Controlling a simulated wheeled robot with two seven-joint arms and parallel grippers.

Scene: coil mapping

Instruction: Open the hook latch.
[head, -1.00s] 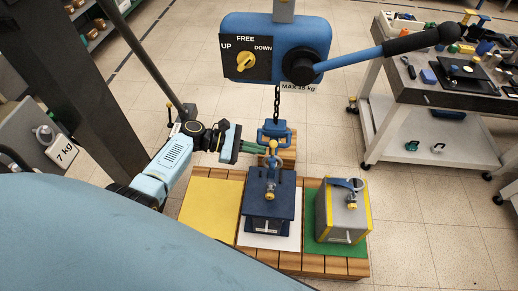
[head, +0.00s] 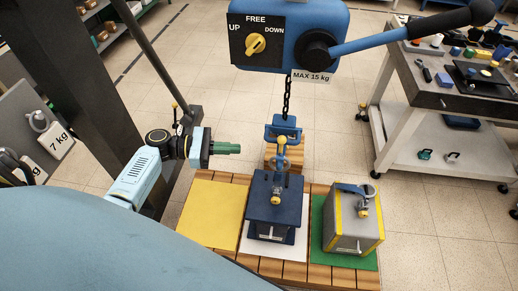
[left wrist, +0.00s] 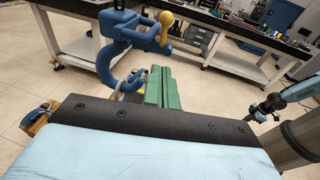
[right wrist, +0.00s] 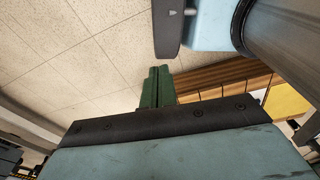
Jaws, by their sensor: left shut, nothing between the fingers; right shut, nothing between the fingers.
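The blue hook (head: 283,131) hangs on a chain above the dark blue box (head: 275,205). A yellow-ended lever (head: 281,142) shows on it. In the left wrist view the hook (left wrist: 108,60) is large, left of my fingers, with the yellow lever (left wrist: 166,25) sticking up. A grey ring (left wrist: 131,82) shows at the hook's lower curve. I cannot tell whether the latch is open. My left gripper (head: 228,148) is shut, empty and apart from the hook, to its left. My right gripper (right wrist: 158,85) is shut and empty, and is outside the head view.
A blue hoist control box (head: 288,35) with a long lever is above. A grey box with yellow edges (head: 350,222) stands on the green mat (head: 325,256). The yellow mat (head: 210,220) is bare. A tool cart (head: 450,110) stands at the right.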

